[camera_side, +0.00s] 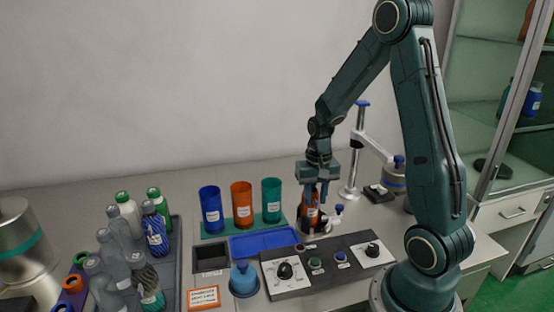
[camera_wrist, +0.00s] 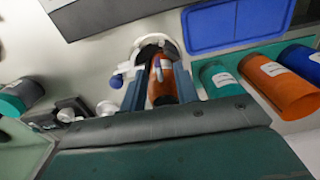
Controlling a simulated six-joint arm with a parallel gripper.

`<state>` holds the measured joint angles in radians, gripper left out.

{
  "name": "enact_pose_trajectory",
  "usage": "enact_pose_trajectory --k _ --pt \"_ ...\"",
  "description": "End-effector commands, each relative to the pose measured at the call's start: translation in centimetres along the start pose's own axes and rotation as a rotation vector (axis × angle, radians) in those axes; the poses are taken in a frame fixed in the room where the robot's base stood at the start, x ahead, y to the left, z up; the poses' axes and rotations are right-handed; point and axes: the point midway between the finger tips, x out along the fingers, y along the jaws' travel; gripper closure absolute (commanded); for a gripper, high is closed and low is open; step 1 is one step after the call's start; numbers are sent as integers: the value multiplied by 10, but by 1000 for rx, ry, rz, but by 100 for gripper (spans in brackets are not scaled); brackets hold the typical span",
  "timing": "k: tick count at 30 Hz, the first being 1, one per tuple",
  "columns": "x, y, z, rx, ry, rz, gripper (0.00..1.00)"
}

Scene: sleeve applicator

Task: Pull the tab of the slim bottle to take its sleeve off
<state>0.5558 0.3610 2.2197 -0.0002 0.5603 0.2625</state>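A slim orange bottle-like item with a white label (camera_side: 312,214) stands upright in a small holder behind the control panel. In the wrist view this orange item (camera_wrist: 163,88) is between the two fingers of my gripper (camera_wrist: 162,82). In the side view my gripper (camera_side: 317,192) points down over it, with its fingers beside its upper part. I cannot tell whether the fingers press on it or leave a small gap. No pull tab can be made out; the fingers hide part of its sides. A white ring-shaped holder (camera_wrist: 150,42) with a blue knob (camera_wrist: 117,81) surrounds it.
Blue (camera_side: 210,208), orange (camera_side: 241,204) and green (camera_side: 271,200) cylinders stand left of my gripper behind a blue tray (camera_side: 262,244). A control panel (camera_side: 288,276) is in front. A stand (camera_side: 350,185) is behind right. Several bottles fill a grey tray (camera_side: 177,270).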

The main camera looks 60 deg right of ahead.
Motion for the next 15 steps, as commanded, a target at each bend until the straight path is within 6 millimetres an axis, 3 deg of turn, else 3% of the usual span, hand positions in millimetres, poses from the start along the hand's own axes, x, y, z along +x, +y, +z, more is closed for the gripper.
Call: enact_pose_trajectory --k 10,15 --pt "2 0 0 0 -1 0 69" --pt "2 0 0 0 0 0 100"
